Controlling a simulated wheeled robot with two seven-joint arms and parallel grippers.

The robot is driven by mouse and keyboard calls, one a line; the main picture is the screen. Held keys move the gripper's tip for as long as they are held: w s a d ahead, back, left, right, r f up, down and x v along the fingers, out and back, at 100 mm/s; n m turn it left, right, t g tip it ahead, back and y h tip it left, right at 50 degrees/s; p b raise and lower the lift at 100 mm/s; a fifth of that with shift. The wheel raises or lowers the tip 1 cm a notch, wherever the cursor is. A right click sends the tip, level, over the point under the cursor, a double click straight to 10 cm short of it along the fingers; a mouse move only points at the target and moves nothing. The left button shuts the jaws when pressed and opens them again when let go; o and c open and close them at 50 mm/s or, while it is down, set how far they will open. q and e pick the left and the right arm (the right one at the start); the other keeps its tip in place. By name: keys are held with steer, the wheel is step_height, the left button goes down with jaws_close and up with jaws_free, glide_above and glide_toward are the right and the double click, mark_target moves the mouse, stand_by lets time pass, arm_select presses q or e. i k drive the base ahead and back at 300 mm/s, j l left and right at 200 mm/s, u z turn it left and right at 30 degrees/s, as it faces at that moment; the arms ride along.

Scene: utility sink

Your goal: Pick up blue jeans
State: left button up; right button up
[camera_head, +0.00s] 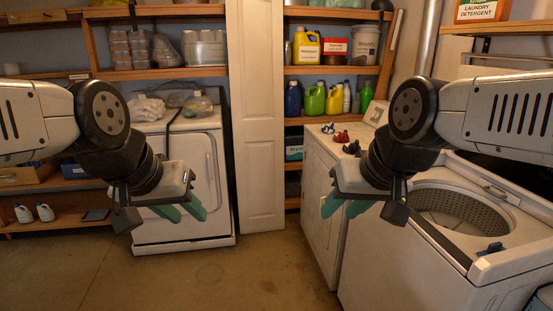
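I cannot make out any blue jeans for certain in the head view. A small dark blue piece (490,249) lies on the front rim of the open top-loading washer (410,265) at the right; I cannot tell what it is. My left gripper (183,210) hangs in front of the white front-loading machine at the left, its green fingers apart and empty. My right gripper (345,208) is in front of the white machine beside the washer, its green fingers apart with nothing seen between them. My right forearm hides part of the washer's back.
The white machine (185,240) at the left carries a pale cloth (146,108) and bottles. Small dark and red items (341,137) lie on the machine beside the washer. Shelves with jugs (307,46) line the back wall. The floor (250,275) in the middle is clear.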

mark_target(329, 129)
steer(key=i+u, duration=0.2)
steer(key=i, duration=1.9)
steer(key=i+l+z, duration=0.1)
steer(key=i+z, duration=0.3)
steer(key=i, duration=0.2)
steer(key=i+j+z, duration=0.1)
steer(key=i+z, duration=0.3)
steer(key=i, duration=0.2)
steer(key=i+j+z, duration=0.4)
steer(key=i, duration=0.2)
steer(key=i+l, duration=0.05)
steer(key=l, duration=0.05)
